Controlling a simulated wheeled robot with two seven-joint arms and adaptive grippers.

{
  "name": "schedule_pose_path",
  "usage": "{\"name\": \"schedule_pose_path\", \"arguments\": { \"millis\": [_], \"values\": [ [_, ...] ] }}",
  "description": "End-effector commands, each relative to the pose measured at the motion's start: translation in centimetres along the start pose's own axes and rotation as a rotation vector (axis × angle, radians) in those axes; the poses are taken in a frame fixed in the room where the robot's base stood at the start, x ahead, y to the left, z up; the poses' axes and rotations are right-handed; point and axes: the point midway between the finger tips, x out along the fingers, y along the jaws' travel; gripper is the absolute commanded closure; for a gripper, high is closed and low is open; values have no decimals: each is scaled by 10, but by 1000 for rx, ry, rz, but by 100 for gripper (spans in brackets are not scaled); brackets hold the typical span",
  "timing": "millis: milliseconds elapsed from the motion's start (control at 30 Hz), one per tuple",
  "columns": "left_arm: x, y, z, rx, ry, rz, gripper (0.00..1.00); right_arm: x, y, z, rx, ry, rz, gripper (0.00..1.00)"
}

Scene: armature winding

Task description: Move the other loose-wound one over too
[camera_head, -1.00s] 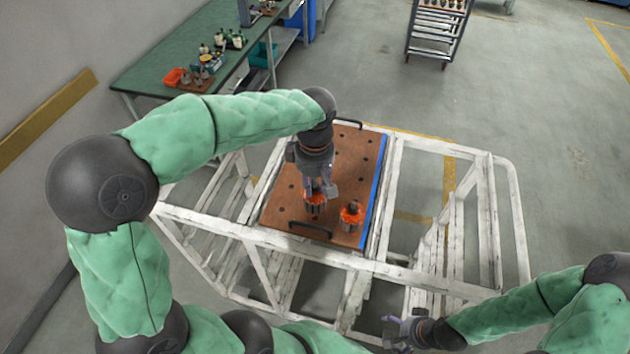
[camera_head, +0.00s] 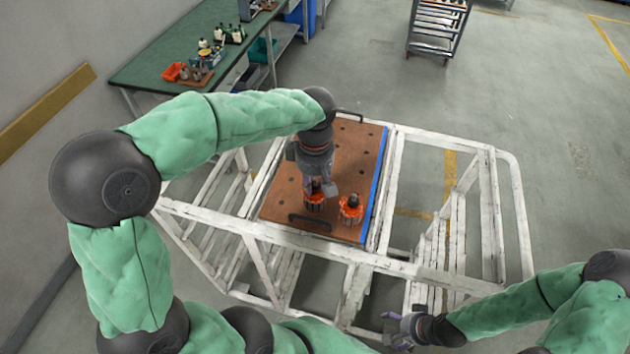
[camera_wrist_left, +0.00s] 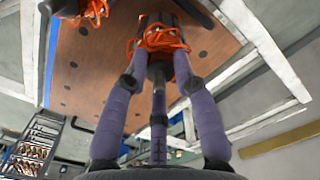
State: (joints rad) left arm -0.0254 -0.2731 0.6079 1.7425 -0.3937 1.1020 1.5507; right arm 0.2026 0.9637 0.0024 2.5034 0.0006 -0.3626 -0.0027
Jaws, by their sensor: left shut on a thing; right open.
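An orange-wound armature (camera_head: 314,203) stands on the brown pegboard near its front edge. My left gripper (camera_head: 319,189) is over it from above, shut on its upper end. In the left wrist view the fingers (camera_wrist_left: 157,85) close around the end of this armature (camera_wrist_left: 158,40), and loose orange wire loops show on it. A second orange-wound armature (camera_head: 351,210) stands just to the right on the board, near the blue edge strip; it also shows at the top left of the left wrist view (camera_wrist_left: 84,10). My right gripper (camera_head: 400,328) is open and empty, low in front of the cart.
The brown board (camera_head: 345,160) has several empty holes and a black handle at each end. It lies on a white frame cart (camera_head: 440,270). A shelf trolley (camera_head: 437,30) stands at the back.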

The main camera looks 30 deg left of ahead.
Motion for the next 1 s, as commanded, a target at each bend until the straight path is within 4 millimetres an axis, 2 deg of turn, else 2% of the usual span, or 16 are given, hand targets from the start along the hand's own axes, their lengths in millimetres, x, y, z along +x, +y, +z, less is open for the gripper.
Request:
{"name": "schedule_pose_path", "arguments": {
  "millis": [1000],
  "values": [
    [16,0,0,-1,1,2,100,12,4,0,0,0,0,15]
  ]
}}
